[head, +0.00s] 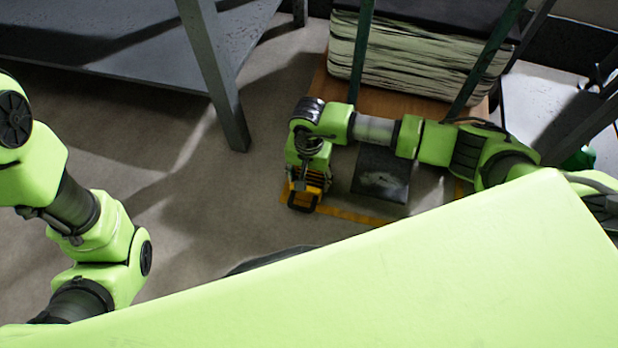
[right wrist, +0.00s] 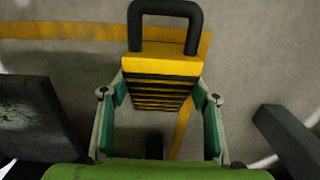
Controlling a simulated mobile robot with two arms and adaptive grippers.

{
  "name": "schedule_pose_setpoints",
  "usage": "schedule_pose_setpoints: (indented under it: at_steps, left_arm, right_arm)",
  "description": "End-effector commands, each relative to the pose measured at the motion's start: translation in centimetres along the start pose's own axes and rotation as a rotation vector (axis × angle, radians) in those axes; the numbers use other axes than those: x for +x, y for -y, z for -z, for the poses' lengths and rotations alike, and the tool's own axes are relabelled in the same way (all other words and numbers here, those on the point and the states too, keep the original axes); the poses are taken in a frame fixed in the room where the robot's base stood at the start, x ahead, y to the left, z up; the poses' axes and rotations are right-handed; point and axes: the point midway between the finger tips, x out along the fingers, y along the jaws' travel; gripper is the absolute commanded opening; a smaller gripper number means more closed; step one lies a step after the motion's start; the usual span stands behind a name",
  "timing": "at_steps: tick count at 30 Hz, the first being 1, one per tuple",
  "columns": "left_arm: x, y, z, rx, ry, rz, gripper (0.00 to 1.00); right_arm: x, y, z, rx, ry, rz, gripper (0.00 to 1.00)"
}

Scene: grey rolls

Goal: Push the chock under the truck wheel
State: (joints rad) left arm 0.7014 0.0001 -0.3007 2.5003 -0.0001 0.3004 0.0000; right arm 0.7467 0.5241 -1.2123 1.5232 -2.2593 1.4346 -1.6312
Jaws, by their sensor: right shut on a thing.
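The chock (head: 313,180) is a yellow block with black stripes and a black loop handle, low over or on the floor; I cannot tell whether it touches. My right gripper (right wrist: 160,92) is shut on its sides, one finger on each side, with the handle pointing away from the palm in the right wrist view. The chock (right wrist: 162,66) sits straight between the fingers there. No truck wheel can be made out clearly in either view. My left arm (head: 105,235) shows at the left of the head view, but its gripper is out of sight.
A dark, scuffed slab (head: 383,176) stands just right of the chock; its worn side (right wrist: 35,115) fills the wrist view's left. A yellow floor line (head: 352,215) runs nearby. A pale stack (head: 415,60) stands behind. A grey table leg (head: 225,105) is at left, with free floor between.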

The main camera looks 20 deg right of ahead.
Motion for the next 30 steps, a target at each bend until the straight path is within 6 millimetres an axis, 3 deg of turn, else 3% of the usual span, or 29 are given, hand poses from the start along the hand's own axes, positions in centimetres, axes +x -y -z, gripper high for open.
schedule_pose_setpoints:
  at_steps: [16,17,18,19,30]
  left_arm:
    - [-0.46,-0.07,0.07,0.001,0.002,0.0,0.4]
    - [-0.43,-0.06,0.06,0.001,0.002,0.0,0.4]
    - [-0.42,-0.05,0.05,0.001,0.003,0.0,0.4]
    - [-0.42,-0.05,0.05,0.001,0.003,0.0,0.4]
    - [-0.53,0.03,-0.08,0.001,0.008,0.003,0.4]
  right_arm:
    - [0.48,0.05,0.08,0.001,-0.001,0.001,0.2]
    - [0.45,0.06,0.08,0.001,-0.001,0.002,0.6]
    - [0.44,0.05,0.08,0.001,-0.001,0.001,0.71]
    - [0.44,0.05,0.07,0.001,-0.001,0.001,0.75]
    - [0.33,-0.03,0.03,0.0,0.0,0.0,0.75]
